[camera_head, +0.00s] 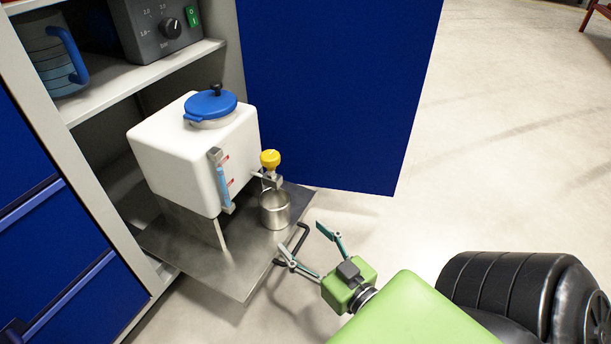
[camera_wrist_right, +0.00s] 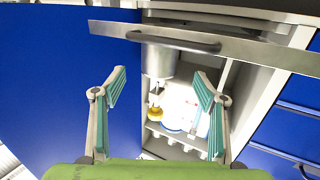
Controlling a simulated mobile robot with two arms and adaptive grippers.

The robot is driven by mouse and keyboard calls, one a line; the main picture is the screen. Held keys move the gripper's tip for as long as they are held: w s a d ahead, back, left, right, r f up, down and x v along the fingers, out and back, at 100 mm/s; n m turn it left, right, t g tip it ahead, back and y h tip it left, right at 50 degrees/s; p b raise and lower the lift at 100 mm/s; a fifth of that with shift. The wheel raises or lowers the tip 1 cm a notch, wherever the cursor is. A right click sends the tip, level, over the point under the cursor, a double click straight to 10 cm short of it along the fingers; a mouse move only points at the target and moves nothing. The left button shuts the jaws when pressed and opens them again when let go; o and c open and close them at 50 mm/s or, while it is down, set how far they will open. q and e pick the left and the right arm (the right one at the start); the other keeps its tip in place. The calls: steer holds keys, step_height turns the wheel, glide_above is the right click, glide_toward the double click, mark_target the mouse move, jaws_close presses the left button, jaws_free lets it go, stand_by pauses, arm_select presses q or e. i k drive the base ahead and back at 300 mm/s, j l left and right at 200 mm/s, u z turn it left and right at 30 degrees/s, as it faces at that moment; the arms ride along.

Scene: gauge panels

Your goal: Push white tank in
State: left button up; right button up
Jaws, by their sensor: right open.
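The white tank (camera_head: 175,150) with a blue lid (camera_head: 212,104) sits on a grey metal pull-out tray (camera_head: 235,270) that extends out of the cabinet. The tank has a sight gauge (camera_head: 221,180) and a yellow-knobbed tap (camera_head: 270,159) over a metal cup (camera_head: 275,210). A dark handle (camera_head: 293,248) is on the tray's front edge; it also shows in the right wrist view (camera_wrist_right: 172,42). My right gripper (camera_head: 300,243) is open and empty, its fingertips by the handle. I cannot tell whether they touch it. My left gripper is not in view.
An open blue door (camera_head: 335,90) stands behind and right of the tray. Blue drawers (camera_head: 60,250) are at left. The shelf above (camera_head: 130,80) holds a blue-handled jug (camera_head: 50,60) and a grey control box (camera_head: 155,30). The floor at right (camera_head: 480,150) is clear.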

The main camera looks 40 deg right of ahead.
mark_target(226, 177)
steer(key=z, duration=1.15)
steer(key=i+j+u, duration=0.1)
steer(key=i+j, duration=0.1)
